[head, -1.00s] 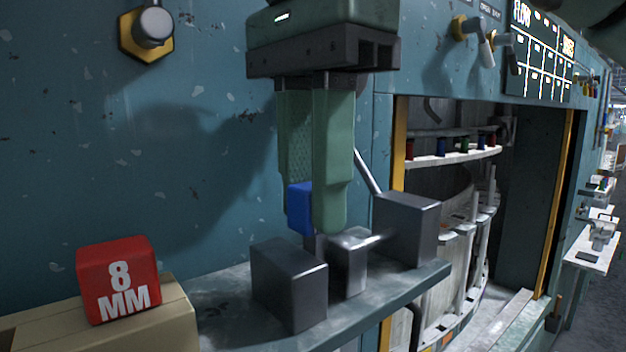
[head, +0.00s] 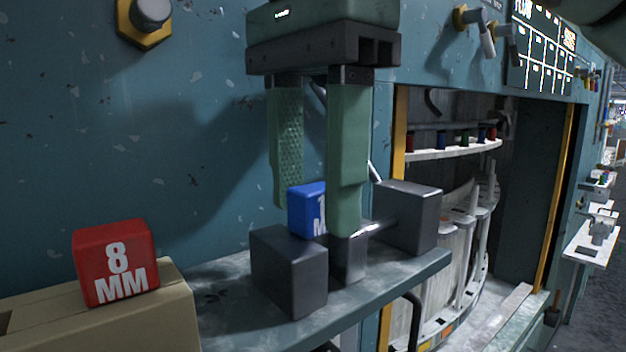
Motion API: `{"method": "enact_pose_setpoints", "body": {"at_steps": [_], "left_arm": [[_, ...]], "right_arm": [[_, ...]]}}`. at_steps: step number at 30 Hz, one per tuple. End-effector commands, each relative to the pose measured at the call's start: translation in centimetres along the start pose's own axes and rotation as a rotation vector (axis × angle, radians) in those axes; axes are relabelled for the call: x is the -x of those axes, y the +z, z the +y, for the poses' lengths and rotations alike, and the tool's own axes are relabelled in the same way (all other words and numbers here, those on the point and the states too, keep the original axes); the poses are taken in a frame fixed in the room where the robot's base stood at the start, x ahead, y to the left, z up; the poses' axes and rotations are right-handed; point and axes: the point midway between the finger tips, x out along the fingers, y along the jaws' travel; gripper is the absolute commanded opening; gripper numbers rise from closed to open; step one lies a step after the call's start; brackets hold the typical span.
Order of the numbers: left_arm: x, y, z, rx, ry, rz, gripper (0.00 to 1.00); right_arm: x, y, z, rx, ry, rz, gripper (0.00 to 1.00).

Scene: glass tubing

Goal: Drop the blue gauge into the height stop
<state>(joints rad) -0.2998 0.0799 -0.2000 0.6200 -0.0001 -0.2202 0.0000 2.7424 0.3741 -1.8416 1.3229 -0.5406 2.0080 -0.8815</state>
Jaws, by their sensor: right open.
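The blue gauge (head: 307,209) is a blue block with a white marking, partly hidden by a finger. It sits among the dark metal blocks of the height stop (head: 289,272) on the grey shelf. Its lower part is hidden, so I cannot tell how deep it sits. My right gripper (head: 315,220) comes down from above with its green fingers spread, one to each side of the gauge. The fingers look apart from it. My left gripper does not show.
A red block marked 8 MM (head: 116,262) sits on a tan box (head: 150,312) at the left. A teal wall (head: 60,130) stands behind. An opening with a curved rack (head: 470,152) lies to the right. A rod and lever stand by the right dark block (head: 408,217).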

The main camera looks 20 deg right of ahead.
Motion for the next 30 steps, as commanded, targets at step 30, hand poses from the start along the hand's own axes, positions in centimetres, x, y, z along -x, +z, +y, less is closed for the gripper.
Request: {"method": "enact_pose_setpoints", "body": {"at_steps": [30], "left_arm": [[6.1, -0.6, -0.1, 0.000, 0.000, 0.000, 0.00]], "right_arm": [[7.5, 0.0, 0.0, 0.000, -0.001, 0.000, 0.48]]}}
